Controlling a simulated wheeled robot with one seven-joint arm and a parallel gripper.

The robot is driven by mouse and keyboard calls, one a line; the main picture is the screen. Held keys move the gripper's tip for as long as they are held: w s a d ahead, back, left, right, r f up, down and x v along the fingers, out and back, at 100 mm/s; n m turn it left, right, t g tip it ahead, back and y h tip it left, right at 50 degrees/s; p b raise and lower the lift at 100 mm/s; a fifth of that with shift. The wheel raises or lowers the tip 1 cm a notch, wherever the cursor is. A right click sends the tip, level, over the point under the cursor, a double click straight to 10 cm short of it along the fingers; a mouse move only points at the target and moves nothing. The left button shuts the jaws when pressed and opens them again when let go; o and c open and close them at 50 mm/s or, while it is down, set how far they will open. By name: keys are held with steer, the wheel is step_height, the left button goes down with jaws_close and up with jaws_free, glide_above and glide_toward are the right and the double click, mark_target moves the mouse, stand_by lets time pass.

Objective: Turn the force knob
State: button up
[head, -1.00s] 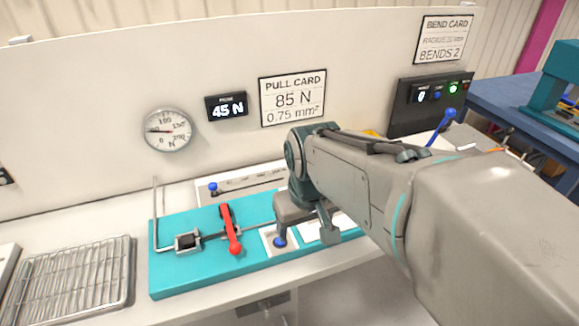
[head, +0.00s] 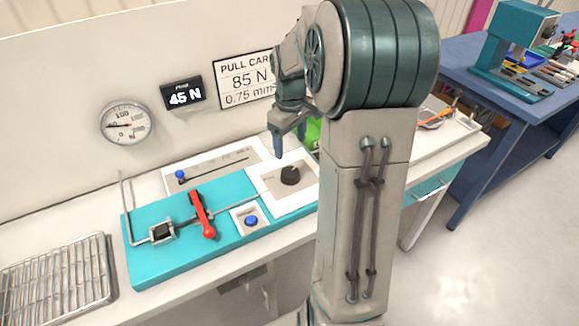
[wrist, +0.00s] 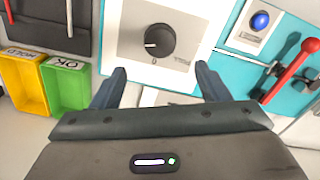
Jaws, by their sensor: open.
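The force knob is a black round knob (head: 290,175) on a white plate at the right end of the teal fixture (head: 150,272). In the wrist view the knob (wrist: 160,42) has a pale pointer mark on its left side and a 0 printed below it. My gripper (head: 291,150) is above and behind the knob in the head view, fingers pointing down. In the wrist view my gripper (wrist: 158,80) has its two fingers spread, with the knob beyond them and nothing between them. The display (head: 182,92) reads 45 N, and the pull card (head: 246,81) reads 85 N.
A red lever (head: 201,214) and a blue button (head: 251,221) are left of the knob. Yellow (wrist: 24,86) and green OK (wrist: 66,85) bins show in the wrist view. A wire rack (head: 58,285) is at left.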

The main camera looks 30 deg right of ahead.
mark_target(290, 171)
step_height(290, 171, down, 10)
steer(key=shift+f, duration=0.1)
stand_by(0.4)
steer(key=c, duration=1)
